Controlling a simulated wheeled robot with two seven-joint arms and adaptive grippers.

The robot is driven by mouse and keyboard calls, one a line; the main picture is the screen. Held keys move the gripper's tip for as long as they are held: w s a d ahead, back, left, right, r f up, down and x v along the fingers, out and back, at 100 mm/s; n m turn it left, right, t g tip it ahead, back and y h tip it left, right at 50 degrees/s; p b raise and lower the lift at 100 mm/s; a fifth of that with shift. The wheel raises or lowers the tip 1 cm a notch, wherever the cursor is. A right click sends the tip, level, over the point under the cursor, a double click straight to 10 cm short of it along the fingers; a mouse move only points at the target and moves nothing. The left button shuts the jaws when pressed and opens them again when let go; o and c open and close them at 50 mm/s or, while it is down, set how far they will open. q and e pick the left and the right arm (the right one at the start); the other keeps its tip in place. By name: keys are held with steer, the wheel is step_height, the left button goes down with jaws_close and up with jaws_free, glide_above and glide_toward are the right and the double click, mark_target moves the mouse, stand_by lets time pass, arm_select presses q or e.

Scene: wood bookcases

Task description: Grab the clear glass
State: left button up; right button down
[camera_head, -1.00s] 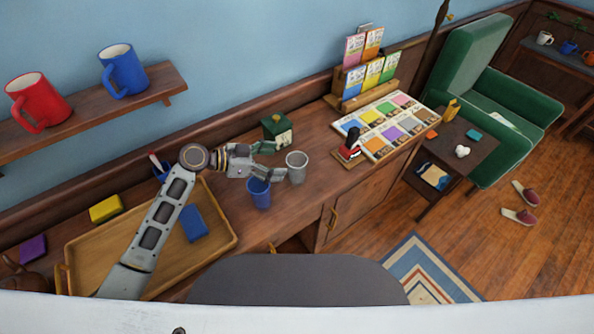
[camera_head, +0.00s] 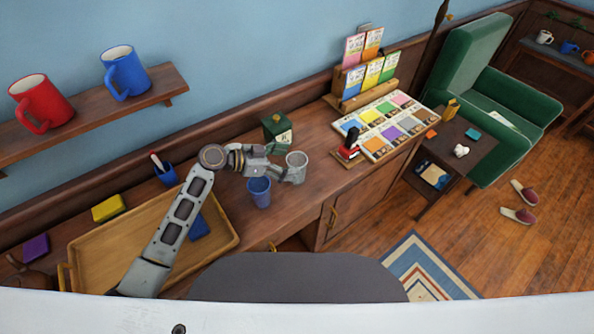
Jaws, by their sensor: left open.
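The clear glass (camera_head: 298,163), a greyish see-through cup, stands upright on the wooden counter near its front edge. My left gripper (camera_head: 284,164) is open and right at the glass, coming from its left side. One finger shows behind the glass and one in front of its left part. I cannot tell whether the fingers touch it. My right gripper is not in view.
A blue cup (camera_head: 259,191) stands just in front of the gripper, very close below it. A green box (camera_head: 277,131) stands behind. A wooden tray (camera_head: 84,246) lies under my left arm.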

mark_target(306, 161)
arm_select(q)
steer(key=shift+x, duration=0.9)
steer(key=shift+w+d+f+p, duration=0.1)
steer(key=shift+w+d+p, duration=0.1)
steer(key=shift+d+p, duration=0.15)
steer(key=shift+w+d+f, duration=0.1)
steer(key=shift+d+f, duration=0.05)
steer(key=shift+d, duration=0.1)
steer(key=shift+d+f, duration=0.15)
steer(key=shift+d, duration=0.05)
steer(key=shift+c, duration=1.3)
steer(key=c, duration=1.3)
steer(key=shift+c, duration=0.2)
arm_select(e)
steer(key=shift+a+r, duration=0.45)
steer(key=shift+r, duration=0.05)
